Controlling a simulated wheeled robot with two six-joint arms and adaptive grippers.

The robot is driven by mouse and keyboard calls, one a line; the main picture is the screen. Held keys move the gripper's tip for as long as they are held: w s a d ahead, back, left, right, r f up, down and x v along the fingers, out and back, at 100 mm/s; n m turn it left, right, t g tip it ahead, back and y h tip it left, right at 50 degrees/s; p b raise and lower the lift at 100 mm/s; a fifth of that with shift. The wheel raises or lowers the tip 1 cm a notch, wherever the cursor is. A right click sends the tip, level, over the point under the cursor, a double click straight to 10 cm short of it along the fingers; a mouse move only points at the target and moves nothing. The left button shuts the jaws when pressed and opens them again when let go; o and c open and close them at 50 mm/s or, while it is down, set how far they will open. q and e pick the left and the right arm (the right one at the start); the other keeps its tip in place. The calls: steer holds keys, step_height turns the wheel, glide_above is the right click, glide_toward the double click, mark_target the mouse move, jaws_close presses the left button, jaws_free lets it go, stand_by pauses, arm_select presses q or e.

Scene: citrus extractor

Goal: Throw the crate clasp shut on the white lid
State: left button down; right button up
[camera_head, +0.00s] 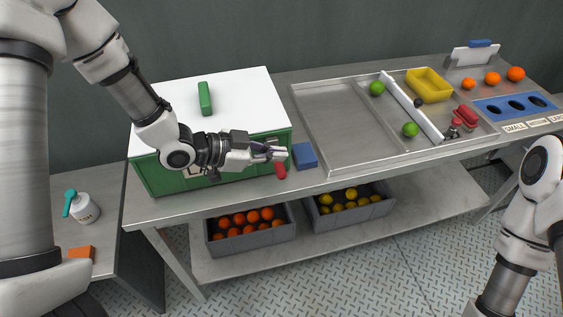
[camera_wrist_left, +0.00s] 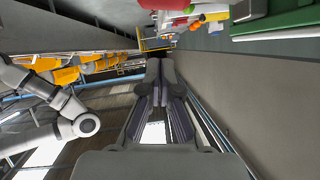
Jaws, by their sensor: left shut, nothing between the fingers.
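The green crate (camera_head: 231,168) with its white lid (camera_head: 245,95) stands at the left end of the steel bench. The lid lies flat on top and has a green handle (camera_head: 205,98). A small red piece (camera_head: 281,171), which looks like the clasp lever, shows low at the crate's front right; whether it is hooked on the lid cannot be told. My left gripper (camera_head: 276,153) is shut and empty in front of the crate's right end, just above the red piece. Its closed fingers (camera_wrist_left: 160,82) show in the left wrist view. My left forearm hides part of the crate front.
A blue block (camera_head: 304,156) sits close to the right of the gripper. A steel tray (camera_head: 330,125) with green fruit and a yellow bin (camera_head: 428,85) fills the bench's middle. Grey crates of oranges (camera_head: 250,237) and lemons (camera_head: 350,217) stand on the lower shelf.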

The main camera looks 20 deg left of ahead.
mark_target(281, 169)
arm_select(q)
steer(key=f, duration=0.1)
steer(key=w+f+p, duration=0.1)
steer(key=f, duration=0.1)
steer(key=f+p, duration=0.1)
steer(key=shift+w+d+f, duration=0.15)
steer(key=shift+w+f, duration=0.15)
steer(key=shift+f, duration=0.1)
steer(key=shift+d, duration=0.15)
